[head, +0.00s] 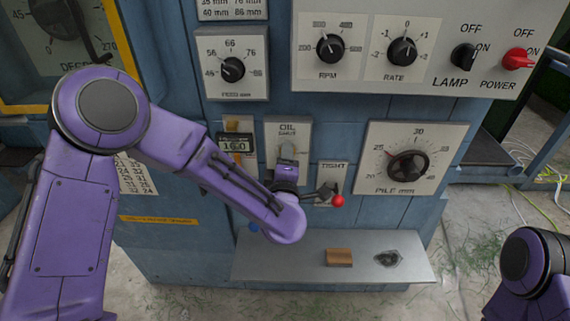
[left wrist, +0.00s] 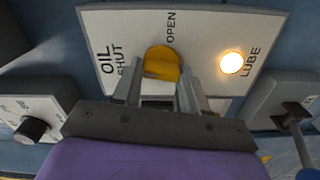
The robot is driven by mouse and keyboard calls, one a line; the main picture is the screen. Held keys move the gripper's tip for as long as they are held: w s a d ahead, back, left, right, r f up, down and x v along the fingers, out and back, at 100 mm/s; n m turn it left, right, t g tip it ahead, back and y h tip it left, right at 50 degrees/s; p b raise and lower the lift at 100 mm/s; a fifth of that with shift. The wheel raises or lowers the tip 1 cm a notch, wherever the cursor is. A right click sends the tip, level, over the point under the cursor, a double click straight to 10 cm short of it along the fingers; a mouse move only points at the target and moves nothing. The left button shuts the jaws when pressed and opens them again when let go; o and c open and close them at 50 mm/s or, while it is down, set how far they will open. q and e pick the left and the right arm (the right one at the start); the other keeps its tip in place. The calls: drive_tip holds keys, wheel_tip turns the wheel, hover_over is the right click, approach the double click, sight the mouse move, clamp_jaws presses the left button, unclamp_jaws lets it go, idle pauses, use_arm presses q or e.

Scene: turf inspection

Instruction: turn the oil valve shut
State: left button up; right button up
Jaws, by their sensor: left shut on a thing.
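The oil valve's yellow handle (left wrist: 162,60) shows in the left wrist view, on a pale plate (left wrist: 200,28) lettered OIL, SHUT, OPEN and LUBE. My left gripper (left wrist: 160,90) is shut on this handle, with a finger on each side. The lower part of the handle is hidden between the fingers, and I cannot tell its exact angle. A lamp (left wrist: 232,63) beside LUBE glows warm. In the head view my left gripper (head: 287,168) is at the oil plate (head: 288,128) and covers the valve. My right gripper is out of view; only part of that arm shows.
A red-knobbed lever (head: 338,200) marked TIGHT is close to the right of my left gripper. The PILE dial (head: 408,165) is further right. Below, a metal shelf (head: 290,262) holds a brown block (head: 339,257).

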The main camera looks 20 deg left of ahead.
use_arm(q)
drive_tip(key=shift+f+n+b, duration=0.2)
drive_tip(key=shift+n+b, duration=0.3)
drive_tip(key=shift+n, duration=0.4)
drive_tip(key=o, duration=1.1)
drive_tip(key=shift+r, duration=0.1)
drive_tip(key=shift+c, duration=0.2)
drive_tip(key=shift+s, duration=0.15)
drive_tip(key=b+v, duration=0.2)
drive_tip(key=v, duration=0.8)
drive_tip(key=shift+s, duration=0.2)
